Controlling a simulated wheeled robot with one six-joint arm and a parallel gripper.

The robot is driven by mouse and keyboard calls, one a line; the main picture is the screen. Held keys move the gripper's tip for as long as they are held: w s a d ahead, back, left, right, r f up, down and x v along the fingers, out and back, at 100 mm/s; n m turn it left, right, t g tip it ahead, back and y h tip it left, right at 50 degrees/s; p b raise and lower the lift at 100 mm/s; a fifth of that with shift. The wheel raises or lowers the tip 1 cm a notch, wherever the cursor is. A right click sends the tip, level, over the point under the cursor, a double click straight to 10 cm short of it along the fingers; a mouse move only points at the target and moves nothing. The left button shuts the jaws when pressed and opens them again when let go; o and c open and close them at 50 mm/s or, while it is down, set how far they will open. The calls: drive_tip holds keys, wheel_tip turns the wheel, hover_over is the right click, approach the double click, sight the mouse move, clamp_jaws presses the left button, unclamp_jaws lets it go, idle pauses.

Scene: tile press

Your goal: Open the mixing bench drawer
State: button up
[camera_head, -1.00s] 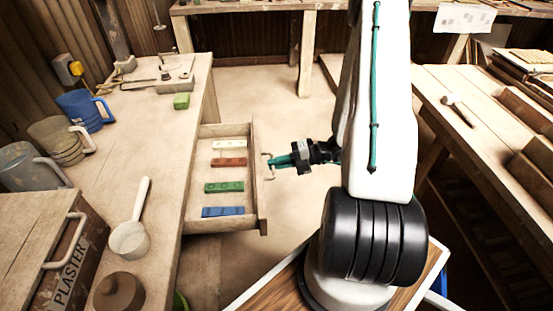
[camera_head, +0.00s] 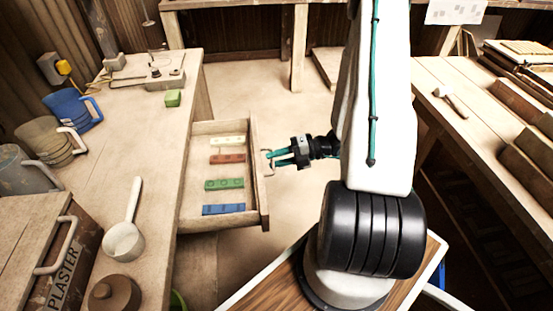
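The mixing bench (camera_head: 158,145) runs along the left, and its wooden drawer (camera_head: 232,133) is pulled far out to the right. Blue, green, red-brown and white bars lie in it. The metal drawer handle (camera_head: 268,169) is on the drawer's front. My gripper (camera_head: 277,156) is at the handle, with its teal fingers around it. The fingers look spread apart in the latest view, with a small gap between them. Whether they touch the handle is too small to tell.
A white scoop (camera_head: 125,238), a brown lidded pot (camera_head: 115,293), a plaster box (camera_head: 45,255) and several jugs, including a blue one (camera_head: 73,108), stand on the bench. A second table (camera_head: 440,95) is at the right. Floor beyond the drawer is clear.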

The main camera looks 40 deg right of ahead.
drive_tip(key=v, duration=0.7)
drive_tip(key=shift+s+d, duration=0.2)
drive_tip(key=shift+d, duration=0.1)
drive_tip(key=shift+r, duration=0.1)
drive_tip(key=s+a+r+m+g+h, duration=0.2)
drive_tip(key=s+a+r+m+h, duration=0.2)
drive_tip(key=a+r+m, duration=0.3)
drive_tip(key=s+a+r+m+g+h, duration=0.3)
drive_tip(key=a+r+m, duration=0.4)
drive_tip(key=r+m, duration=0.5)
drive_tip(key=s+a+r+m+g+h, duration=0.2)
drive_tip(key=s+a+r+m+h, duration=0.4)
drive_tip(key=r+m, duration=0.4)
wheel_tip(320, 180, up, 2)
drive_tip(key=shift+s+a+r, duration=0.1)
drive_tip(key=shift+s+a, duration=0.2)
drive_tip(key=shift+a, duration=0.3)
